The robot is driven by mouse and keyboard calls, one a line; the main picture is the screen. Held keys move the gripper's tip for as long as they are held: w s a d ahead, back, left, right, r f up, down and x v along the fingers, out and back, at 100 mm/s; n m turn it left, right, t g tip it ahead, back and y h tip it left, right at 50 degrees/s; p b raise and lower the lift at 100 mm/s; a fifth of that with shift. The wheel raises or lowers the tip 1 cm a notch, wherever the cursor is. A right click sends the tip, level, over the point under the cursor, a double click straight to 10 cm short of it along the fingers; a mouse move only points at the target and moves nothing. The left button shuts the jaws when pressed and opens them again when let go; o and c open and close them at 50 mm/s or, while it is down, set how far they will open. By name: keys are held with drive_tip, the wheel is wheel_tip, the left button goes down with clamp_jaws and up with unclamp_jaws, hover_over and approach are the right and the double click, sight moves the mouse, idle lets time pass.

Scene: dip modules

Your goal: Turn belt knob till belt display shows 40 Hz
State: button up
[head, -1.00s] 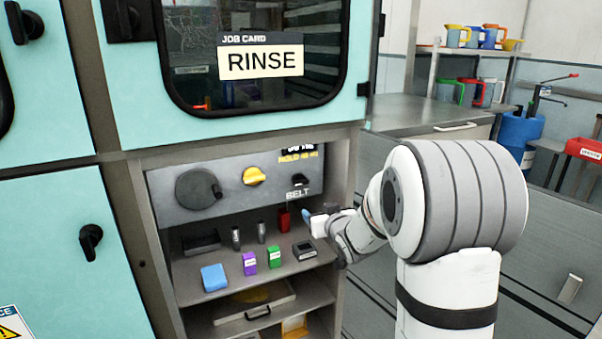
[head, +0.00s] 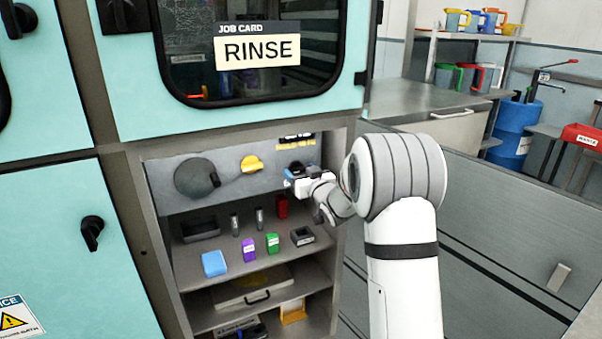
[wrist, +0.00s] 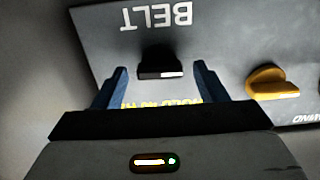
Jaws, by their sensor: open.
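The belt knob (wrist: 160,62) is a black bar knob on the grey panel beside the upside-down BELT label (wrist: 157,15) in the wrist view. My gripper (wrist: 160,68) is open, with one blue finger on each side of the knob and gaps between. In the head view my gripper (head: 292,173) is at the panel's right end and mostly hides the knob. The belt display (head: 297,137) is dark, with yellow HOLD text under it. Its top is cut off by the cabinet edge, so I cannot read its number.
A yellow knob (head: 252,164) and a large dark round dial (head: 196,178) are left of the belt knob. Below is a shelf with a blue block (head: 214,263), a purple box (head: 249,250), a green box (head: 272,243) and a red item (head: 282,207). The cabinet frame closely surrounds the recess.

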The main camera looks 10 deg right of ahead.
drive_tip(key=shift+w, duration=0.2)
drive_tip(key=shift+c, duration=0.4)
drive_tip(key=c, duration=0.9)
drive_tip(key=shift+m, duration=0.3)
drive_tip(key=m+p, duration=0.1)
drive_tip(key=m, duration=0.4)
drive_tip(key=shift+p, duration=0.3)
drive_tip(key=m+p, duration=0.1)
drive_tip(key=m, duration=0.5)
drive_tip(key=shift+d+p, duration=0.1)
drive_tip(key=shift+p, duration=0.3)
drive_tip(key=shift+f, duration=0.1)
